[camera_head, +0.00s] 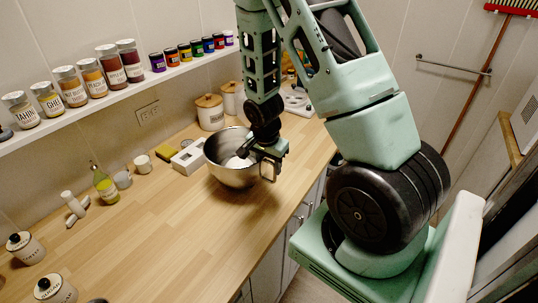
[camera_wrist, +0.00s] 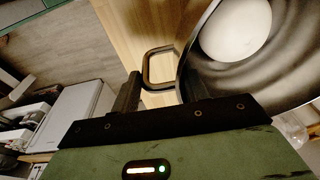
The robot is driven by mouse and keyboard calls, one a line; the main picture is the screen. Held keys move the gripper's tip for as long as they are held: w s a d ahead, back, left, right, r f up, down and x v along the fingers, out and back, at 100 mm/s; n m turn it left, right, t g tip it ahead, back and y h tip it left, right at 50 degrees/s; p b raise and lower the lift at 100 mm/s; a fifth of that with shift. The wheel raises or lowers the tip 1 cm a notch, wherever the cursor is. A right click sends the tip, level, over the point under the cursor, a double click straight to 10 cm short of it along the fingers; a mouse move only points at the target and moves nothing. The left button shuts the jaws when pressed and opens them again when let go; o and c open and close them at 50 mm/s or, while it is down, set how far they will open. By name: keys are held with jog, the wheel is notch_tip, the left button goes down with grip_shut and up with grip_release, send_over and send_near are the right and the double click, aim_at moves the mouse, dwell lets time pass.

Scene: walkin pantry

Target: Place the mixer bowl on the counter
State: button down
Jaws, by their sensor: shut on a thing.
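The mixer bowl (camera_head: 228,176) is a shiny metal bowl with a side handle, upright at or just above the wooden counter (camera_head: 165,225). I cannot tell whether its base touches the counter. A rounded white thing (camera_wrist: 235,32) lies inside it. My gripper (camera_head: 258,152) is at the bowl's right side and is shut on it by the handle side. In the wrist view, the bowl (camera_wrist: 285,72) fills the upper right, and the squared dark handle (camera_wrist: 148,70) shows between my two fingers (camera_wrist: 162,92). The exact contact is partly hidden.
Behind the bowl are a white box (camera_head: 188,158), a yellow sponge (camera_head: 166,152) and lidded canisters (camera_head: 210,112). A green-yellow bottle (camera_head: 105,184) and small cups stand left. A jar shelf (camera_head: 118,93) hangs above.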

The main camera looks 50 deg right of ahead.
jog(key=shift+f, duration=0.2)
jog(key=shift+f, duration=0.15)
jog(key=c, duration=0.7)
grip_release()
